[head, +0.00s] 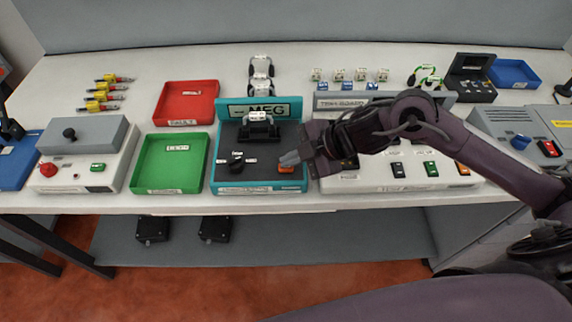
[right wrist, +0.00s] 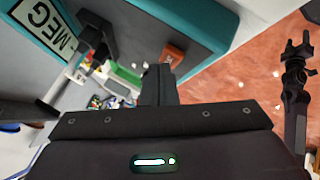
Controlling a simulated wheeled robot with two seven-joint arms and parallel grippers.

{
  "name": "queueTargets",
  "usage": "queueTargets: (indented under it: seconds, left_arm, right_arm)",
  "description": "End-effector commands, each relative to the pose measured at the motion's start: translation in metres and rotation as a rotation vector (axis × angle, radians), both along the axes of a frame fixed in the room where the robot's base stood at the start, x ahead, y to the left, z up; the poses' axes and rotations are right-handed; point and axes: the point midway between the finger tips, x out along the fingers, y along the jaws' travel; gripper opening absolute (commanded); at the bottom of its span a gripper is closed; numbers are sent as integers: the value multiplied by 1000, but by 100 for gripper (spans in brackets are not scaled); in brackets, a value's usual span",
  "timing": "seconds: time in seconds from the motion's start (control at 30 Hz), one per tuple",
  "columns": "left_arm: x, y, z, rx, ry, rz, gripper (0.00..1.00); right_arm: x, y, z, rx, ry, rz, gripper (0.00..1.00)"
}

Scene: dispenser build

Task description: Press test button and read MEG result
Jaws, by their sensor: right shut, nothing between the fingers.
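The MEG tester (head: 215,178) is a teal-framed unit with a dark top and a MEG sign (head: 262,109) at its back. A black cradle (head: 260,130) with a small white label stands before the sign. A black knob (head: 236,160) is at the front left of the top and an orange test button (head: 287,169) at the front right. My right gripper (head: 289,158) is shut and empty, its tips just over the button. In the right wrist view the fingers (right wrist: 158,85) lie close to the orange button (right wrist: 172,57); contact cannot be told. No result reading is legible. My left gripper is not in view.
A green tray (head: 140,164) and a red tray (head: 160,105) lie to the left of the tester. A white switch panel (head: 350,183) stands close on its right, under my right arm.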

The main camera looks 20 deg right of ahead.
Motion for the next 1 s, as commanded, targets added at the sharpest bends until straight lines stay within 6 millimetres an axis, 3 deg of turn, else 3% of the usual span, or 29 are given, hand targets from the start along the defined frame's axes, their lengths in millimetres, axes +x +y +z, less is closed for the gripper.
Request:
queueTargets:
  seconds: [0.7, 1.0]
  left_arm:
    - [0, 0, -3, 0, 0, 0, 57]
    - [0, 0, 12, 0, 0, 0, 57]
  right_arm:
    - [0, 0, -5, 0, 1, 0, 0]
    - [0, 0, 9, 0, 1, 0, 0]
